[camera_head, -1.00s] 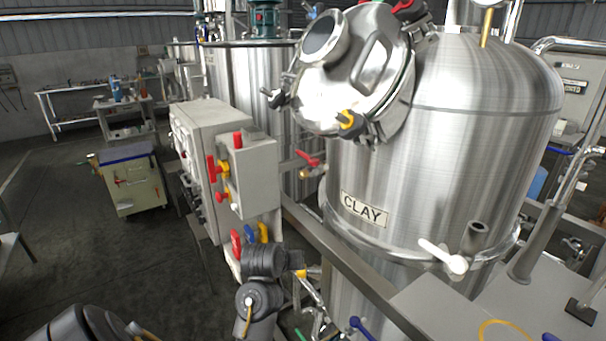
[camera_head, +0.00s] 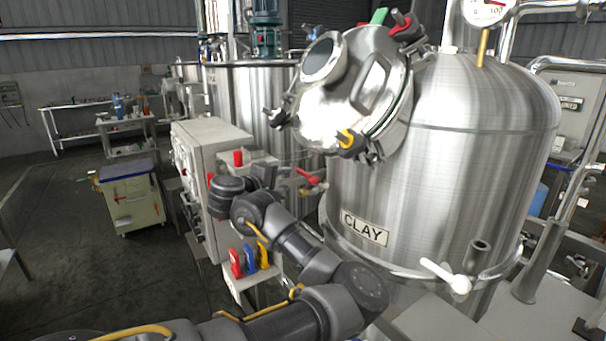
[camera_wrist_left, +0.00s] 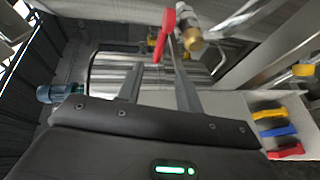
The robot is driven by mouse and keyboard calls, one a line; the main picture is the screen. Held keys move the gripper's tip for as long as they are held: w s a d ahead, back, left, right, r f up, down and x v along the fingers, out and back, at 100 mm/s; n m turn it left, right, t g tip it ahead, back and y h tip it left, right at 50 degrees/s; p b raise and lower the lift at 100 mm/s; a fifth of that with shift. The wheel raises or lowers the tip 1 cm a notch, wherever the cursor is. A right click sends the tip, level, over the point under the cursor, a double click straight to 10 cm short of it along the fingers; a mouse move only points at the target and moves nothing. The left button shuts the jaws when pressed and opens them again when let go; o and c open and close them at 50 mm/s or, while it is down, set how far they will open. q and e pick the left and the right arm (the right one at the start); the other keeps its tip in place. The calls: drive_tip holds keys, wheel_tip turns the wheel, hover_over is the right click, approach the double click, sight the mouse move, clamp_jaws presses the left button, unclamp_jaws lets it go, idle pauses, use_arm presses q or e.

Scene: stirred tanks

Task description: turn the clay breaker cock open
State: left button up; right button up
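The cock by the CLAY tank (camera_head: 440,150) has a red lever (camera_head: 309,178) and a brass body; they also show at the top of the left wrist view, lever (camera_wrist_left: 168,36) and brass body (camera_wrist_left: 193,38). The lever lies at an angle to its pipe. My left gripper (camera_wrist_left: 155,60) is open, with a clear gap between its fingers and nothing held. Its right finger tip appears close to the lever in that view; I cannot tell whether they touch. In the head view my left gripper (camera_head: 268,174) is just left of the cock, its fingers hard to make out. My right gripper is out of view.
A grey control box (camera_head: 205,150) stands close left of my gripper. A holder with red, blue and yellow handles (camera_head: 249,259) is below it. The open tank lid (camera_head: 350,85) hangs above the cock. A white-handled valve (camera_head: 445,275) is at the tank's lower right.

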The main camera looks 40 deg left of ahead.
sight(303, 173)
use_arm(q)
drive_tip(key=w, duration=0.3)
drive_tip(key=w+f+p, duration=0.1)
drive_tip(key=w, duration=0.3)
drive_tip(key=w+a+f, duration=0.1)
drive_tip(key=w, duration=0.2)
drive_tip(key=shift+w+a+p, duration=0.1)
drive_tip(key=shift+w+p, duration=0.2)
drive_tip(key=shift+r, duration=0.1)
drive_tip(key=shift+c, duration=0.4)
clamp_jaws()
